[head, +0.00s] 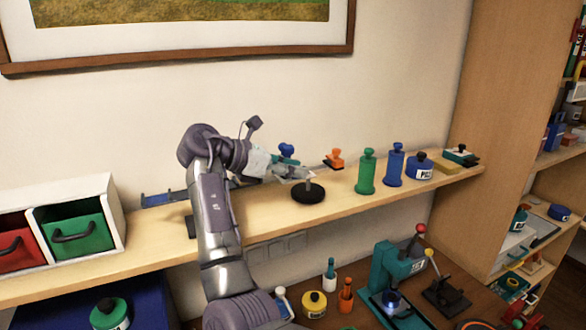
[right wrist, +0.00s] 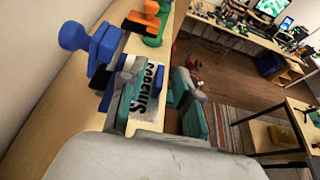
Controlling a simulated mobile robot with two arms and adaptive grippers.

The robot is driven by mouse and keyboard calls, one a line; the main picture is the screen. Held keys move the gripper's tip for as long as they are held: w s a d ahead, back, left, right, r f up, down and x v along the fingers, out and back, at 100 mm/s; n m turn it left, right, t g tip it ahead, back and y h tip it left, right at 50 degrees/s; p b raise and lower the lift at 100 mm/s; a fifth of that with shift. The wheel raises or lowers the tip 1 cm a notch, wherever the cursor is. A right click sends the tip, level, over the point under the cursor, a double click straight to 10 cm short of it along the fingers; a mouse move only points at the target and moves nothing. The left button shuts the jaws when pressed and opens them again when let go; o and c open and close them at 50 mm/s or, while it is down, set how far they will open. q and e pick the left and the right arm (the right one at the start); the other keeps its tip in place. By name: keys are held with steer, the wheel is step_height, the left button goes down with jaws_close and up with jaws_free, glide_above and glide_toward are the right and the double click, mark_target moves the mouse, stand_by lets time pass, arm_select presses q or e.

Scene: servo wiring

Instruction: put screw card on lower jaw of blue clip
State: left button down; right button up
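The blue clip (right wrist: 95,45) is at the upper left of the right wrist view, a blue knob on a dark body; in the head view its blue top (head: 287,149) shows above the shelf. The white screw card (right wrist: 150,95) has dark lettering and lies between the two teal fingers of my right gripper (right wrist: 155,95), close beside the clip. In the head view my right gripper (head: 288,172) is above the shelf. I cannot tell whether both fingers press on the card. The clip's lower jaw is mostly hidden behind the fingers. My left gripper is out of view.
A black round base (head: 308,193) stands on the shelf below my right gripper. An orange clip (head: 335,158), a green bottle (head: 367,172) and a blue bottle (head: 395,165) stand to the right. Drawers (head: 78,235) are at the left. The wall is close behind.

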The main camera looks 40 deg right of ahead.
steer(key=shift+w+a+r, duration=0.1)
steer(key=shift+a+r, duration=0.05)
steer(key=shift+a, duration=0.05)
steer(key=b+v, duration=0.5)
steer(key=v, duration=0.6)
steer(key=shift+a+r, duration=0.15)
steer(key=shift+a, duration=0.1)
steer(key=shift+w, duration=0.1)
